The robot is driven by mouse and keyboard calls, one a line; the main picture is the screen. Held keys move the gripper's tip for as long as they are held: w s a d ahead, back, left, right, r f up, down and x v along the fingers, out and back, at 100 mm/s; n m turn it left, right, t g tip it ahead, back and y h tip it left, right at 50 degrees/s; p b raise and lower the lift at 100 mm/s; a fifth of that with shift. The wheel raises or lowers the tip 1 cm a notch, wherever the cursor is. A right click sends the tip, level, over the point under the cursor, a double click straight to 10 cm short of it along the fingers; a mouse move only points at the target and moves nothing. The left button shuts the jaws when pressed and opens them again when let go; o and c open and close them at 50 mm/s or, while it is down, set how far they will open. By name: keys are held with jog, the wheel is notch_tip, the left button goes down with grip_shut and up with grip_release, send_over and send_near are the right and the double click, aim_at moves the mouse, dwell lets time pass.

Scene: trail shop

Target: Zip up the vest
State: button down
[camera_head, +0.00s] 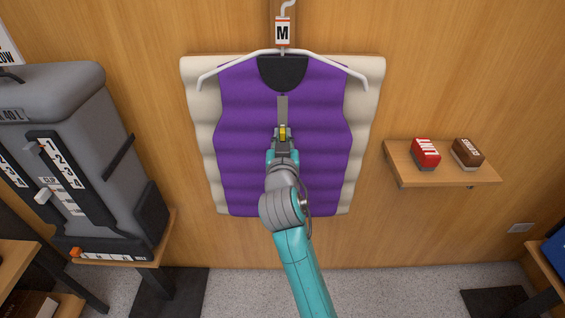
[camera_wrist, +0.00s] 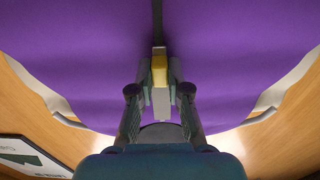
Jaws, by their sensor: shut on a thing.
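A purple quilted vest (camera_head: 235,130) hangs on a white hanger (camera_head: 325,62) against the wooden wall, over a cream board or backing. A grey zip track (camera_head: 283,108) runs down its middle and shows above my gripper, below the dark collar (camera_head: 284,72). My gripper (camera_head: 283,136) is at the vest's centre line, shut on a yellow zip pull (camera_head: 282,131). In the wrist view my fingers (camera_wrist: 160,90) sit either side of the yellow pull (camera_wrist: 159,70), with the dark zip line (camera_wrist: 158,22) beyond it. My arm hides the lower middle of the vest.
A grey backpack (camera_head: 85,140) stands on a wooden shelf at the left. At the right, a small wooden shelf (camera_head: 440,168) holds a red block (camera_head: 425,152) and a brown one (camera_head: 468,151). The wall around the vest is clear.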

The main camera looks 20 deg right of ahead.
aim_at(283, 103)
notch_tip(283, 103, up, 8)
jog(key=shift+r, duration=0.1)
dwell(0.4)
jog(key=c, duration=1.1)
grip_release()
jog(key=v, duration=1.2)
